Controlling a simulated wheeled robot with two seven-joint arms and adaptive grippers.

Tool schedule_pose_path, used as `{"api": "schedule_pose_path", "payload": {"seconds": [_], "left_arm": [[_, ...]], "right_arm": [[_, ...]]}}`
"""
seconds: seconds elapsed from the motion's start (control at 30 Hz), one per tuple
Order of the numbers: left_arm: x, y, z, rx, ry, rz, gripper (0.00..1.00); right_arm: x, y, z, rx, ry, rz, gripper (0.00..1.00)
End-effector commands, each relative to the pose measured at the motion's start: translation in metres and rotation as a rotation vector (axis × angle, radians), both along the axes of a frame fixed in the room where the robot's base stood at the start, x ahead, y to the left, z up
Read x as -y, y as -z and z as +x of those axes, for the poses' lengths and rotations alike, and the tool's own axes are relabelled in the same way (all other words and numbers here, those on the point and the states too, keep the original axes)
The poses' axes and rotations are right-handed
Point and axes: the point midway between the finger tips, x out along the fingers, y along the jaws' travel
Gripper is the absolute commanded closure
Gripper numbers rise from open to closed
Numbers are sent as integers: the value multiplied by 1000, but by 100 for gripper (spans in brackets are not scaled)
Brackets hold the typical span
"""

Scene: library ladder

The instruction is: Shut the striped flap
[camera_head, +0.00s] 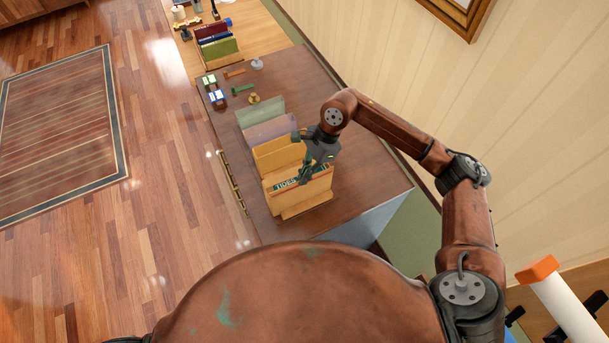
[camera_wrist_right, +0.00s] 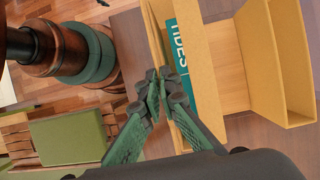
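I cannot pick out a striped flap in either view. My right gripper (camera_head: 308,172) is over the front wooden book holder (camera_head: 305,196) on the dark desk, beside a teal book (camera_head: 286,184) in it. In the right wrist view the two green fingers (camera_wrist_right: 161,90) come together at their tips and look shut with nothing between them. They are in front of the teal book's spine (camera_wrist_right: 180,62), lettered "TIDES", and the holder's yellow wood (camera_wrist_right: 222,62). I cannot tell whether they touch it. My left gripper is out of view.
The desk top (camera_head: 355,180) is bare on the right. Purple (camera_head: 268,131) and green (camera_head: 262,111) upright pieces stand behind the holder. A brass rail (camera_head: 232,182) runs along the desk's left side. A white post with an orange end (camera_head: 560,300) is at lower right.

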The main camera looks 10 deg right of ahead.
Motion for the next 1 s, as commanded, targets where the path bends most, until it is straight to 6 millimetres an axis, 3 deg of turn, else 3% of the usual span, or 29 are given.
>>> {"api": "schedule_pose_path", "payload": {"seconds": [0.1,0.37,1.0], "left_arm": [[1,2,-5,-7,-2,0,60],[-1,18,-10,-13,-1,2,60],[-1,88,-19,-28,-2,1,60]], "right_arm": [[10,1,2,-8,10,-7,100],[9,4,8,-90,8,-34,100],[3,12,25,-504,8,-169,100]]}}
